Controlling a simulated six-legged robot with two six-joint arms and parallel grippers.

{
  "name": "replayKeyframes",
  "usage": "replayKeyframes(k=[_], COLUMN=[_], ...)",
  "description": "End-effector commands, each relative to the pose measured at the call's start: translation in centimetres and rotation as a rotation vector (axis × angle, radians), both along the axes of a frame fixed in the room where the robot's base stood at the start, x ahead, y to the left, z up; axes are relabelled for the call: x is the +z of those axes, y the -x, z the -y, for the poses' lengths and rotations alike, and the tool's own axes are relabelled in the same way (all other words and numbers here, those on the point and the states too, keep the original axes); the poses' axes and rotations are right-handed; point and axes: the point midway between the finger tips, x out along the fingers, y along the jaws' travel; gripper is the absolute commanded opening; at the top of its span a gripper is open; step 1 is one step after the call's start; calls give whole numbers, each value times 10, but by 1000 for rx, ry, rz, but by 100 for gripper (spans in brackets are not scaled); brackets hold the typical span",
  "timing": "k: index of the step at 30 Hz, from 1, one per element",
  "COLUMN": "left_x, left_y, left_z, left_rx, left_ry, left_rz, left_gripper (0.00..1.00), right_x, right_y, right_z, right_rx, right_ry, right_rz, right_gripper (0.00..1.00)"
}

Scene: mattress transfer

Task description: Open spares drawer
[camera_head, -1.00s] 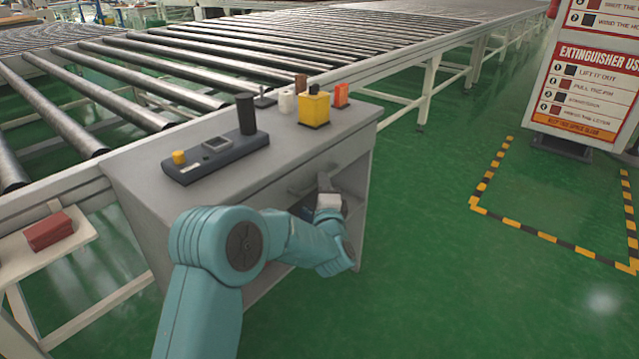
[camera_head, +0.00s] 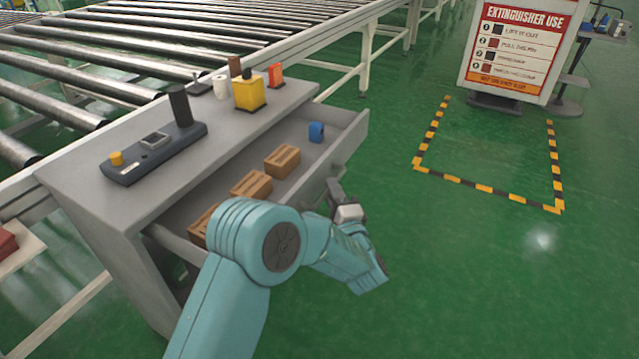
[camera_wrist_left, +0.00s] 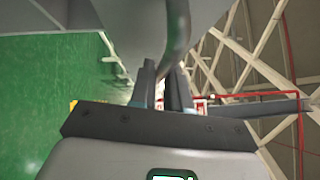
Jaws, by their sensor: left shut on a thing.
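The spares drawer (camera_head: 345,140) stands open in the grey workbench (camera_head: 75,185). Inside it lie several brown blocks (camera_head: 282,161) and a blue item (camera_head: 316,132). My left gripper (camera_head: 338,190) is at the drawer's front, its arm crossing before the drawer's near end. In the left wrist view, the two dark fingers (camera_wrist_left: 163,85) are shut on the curved grey drawer handle (camera_wrist_left: 178,35). The handle is mostly hidden in the head view. My right gripper is not in view.
A roller conveyor (camera_head: 130,60) runs behind. Green floor is free at right, near a striped floor marking (camera_head: 487,187).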

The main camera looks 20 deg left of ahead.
Motion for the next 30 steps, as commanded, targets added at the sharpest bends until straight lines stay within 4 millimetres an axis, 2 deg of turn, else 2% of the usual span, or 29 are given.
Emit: replayKeyframes(k=[14, 15, 16, 17, 26, 30], left_x=[0, 0, 0, 0, 0, -1], left_y=[0, 0, 0, 0, 1, 12], left_z=[7, 7, 7, 7, 8, 19], left_rx=[1, 1, 1, 1, 0, -4], left_ry=[0, 0, 0, 0, 1, -1], left_rz=[2, 2, 2, 2, 1, -1], left_gripper=[0, 23, 32, 38, 38, 38], right_x=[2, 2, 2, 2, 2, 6], right_y=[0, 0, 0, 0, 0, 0], right_z=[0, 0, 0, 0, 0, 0], right_rx=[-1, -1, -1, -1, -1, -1], right_ry=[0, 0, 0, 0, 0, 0], right_rz=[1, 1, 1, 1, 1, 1], right_gripper=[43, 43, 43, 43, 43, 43])
